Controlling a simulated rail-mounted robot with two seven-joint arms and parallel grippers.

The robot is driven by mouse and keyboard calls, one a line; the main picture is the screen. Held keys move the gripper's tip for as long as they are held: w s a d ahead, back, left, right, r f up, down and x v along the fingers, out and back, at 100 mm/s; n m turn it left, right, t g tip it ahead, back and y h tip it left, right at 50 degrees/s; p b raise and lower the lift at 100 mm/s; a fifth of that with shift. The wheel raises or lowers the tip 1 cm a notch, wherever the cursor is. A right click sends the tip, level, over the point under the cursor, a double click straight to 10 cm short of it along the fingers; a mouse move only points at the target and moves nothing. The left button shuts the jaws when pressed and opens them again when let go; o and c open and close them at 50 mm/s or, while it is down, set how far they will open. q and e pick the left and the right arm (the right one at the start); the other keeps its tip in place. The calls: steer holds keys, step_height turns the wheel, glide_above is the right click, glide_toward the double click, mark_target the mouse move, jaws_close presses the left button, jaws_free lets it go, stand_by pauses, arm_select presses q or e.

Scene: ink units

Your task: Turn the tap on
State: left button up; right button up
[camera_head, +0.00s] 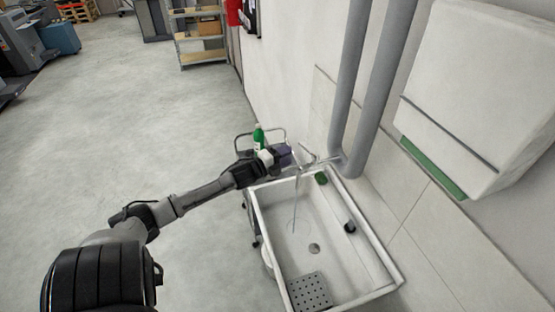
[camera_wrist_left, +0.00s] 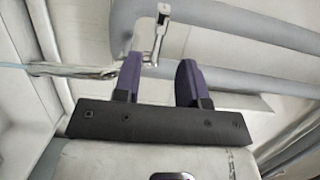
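The metal tap (camera_head: 306,160) is on the wall over the back end of the white sink (camera_head: 379,250). A thin, clear stream like running water falls from its spout into the basin. My left gripper (camera_head: 287,155) is beside the tap, on its left. In the left wrist view the two purple fingers (camera_wrist_left: 160,76) stand apart with nothing held between them. The tap's upright lever (camera_wrist_left: 158,35) shows just beyond the fingertips, nearer the left finger; I cannot tell whether they touch. My right gripper is not in view.
A green bottle (camera_head: 259,137) stands behind my left wrist on a cart. Thick grey pipes (camera_head: 366,100) run up the wall right of the tap. A green sponge (camera_head: 321,178) and a small black object (camera_head: 349,227) lie on the sink. A white dispenser (camera_head: 480,95) hangs at right.

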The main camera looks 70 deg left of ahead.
arm_select(q)
steer(key=shift+s+d, duration=0.15)
steer(key=shift+s, duration=0.6)
steer(key=shift+s+d, duration=0.1)
steer(key=shift+s, duration=0.65)
